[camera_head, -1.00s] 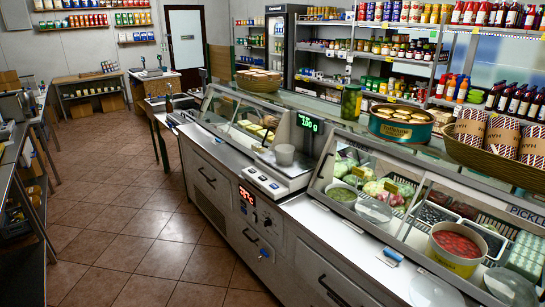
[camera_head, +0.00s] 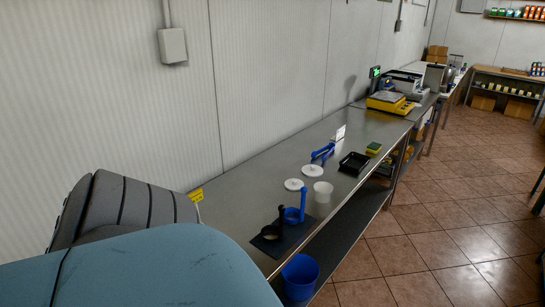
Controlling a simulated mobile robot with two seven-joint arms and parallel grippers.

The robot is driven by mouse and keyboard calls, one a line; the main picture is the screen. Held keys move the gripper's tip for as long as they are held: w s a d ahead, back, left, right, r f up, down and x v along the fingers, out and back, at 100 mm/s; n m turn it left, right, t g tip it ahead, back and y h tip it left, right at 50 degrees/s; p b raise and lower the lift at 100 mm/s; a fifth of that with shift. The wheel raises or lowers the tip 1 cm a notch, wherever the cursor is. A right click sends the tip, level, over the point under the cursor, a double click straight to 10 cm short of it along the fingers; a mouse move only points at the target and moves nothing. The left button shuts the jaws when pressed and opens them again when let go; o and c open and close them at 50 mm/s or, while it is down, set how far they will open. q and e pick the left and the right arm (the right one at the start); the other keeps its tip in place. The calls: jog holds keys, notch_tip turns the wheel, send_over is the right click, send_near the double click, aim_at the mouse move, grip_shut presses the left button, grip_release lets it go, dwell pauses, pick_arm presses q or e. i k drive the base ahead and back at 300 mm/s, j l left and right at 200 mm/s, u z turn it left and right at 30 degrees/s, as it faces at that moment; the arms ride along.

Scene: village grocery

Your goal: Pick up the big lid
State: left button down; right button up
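Two flat white round lids lie on the steel worktable (camera_head: 262,196) along the wall. One lid (camera_head: 312,170) is farther along the table, and the other lid (camera_head: 294,184) is a little nearer. The farther one looks slightly larger, but I cannot tell the sizes surely at this distance. Both lie apart from the white cup (camera_head: 322,192) beside them. Neither of my grippers shows in this view.
Beyond the lids are a blue tool (camera_head: 322,153), a black tray (camera_head: 354,163), a sponge (camera_head: 373,148) and a yellow scale (camera_head: 388,102). A blue bin (camera_head: 300,278) stands below. The tiled floor on the right is clear.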

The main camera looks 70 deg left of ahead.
aim_at(312, 170)
jog(key=u, duration=1.8)
jog(key=z, duration=2.3)
jog(key=i+u, duration=0.1)
jog(key=u, duration=0.35)
jog(key=i+j+u, duration=0.1)
jog(key=u, duration=0.3)
jog(key=i+u, duration=0.1)
jog(key=u, duration=0.35)
jog(key=i+u, duration=0.1)
jog(key=u, duration=0.3)
jog(key=i+l+u, duration=0.8)
jog(key=i+l, duration=0.2)
jog(key=i+l+u, duration=0.15)
jog(key=l, duration=0.3)
jog(key=i+l, duration=0.2)
jog(key=l, duration=0.15)
jog(key=u, duration=0.05)
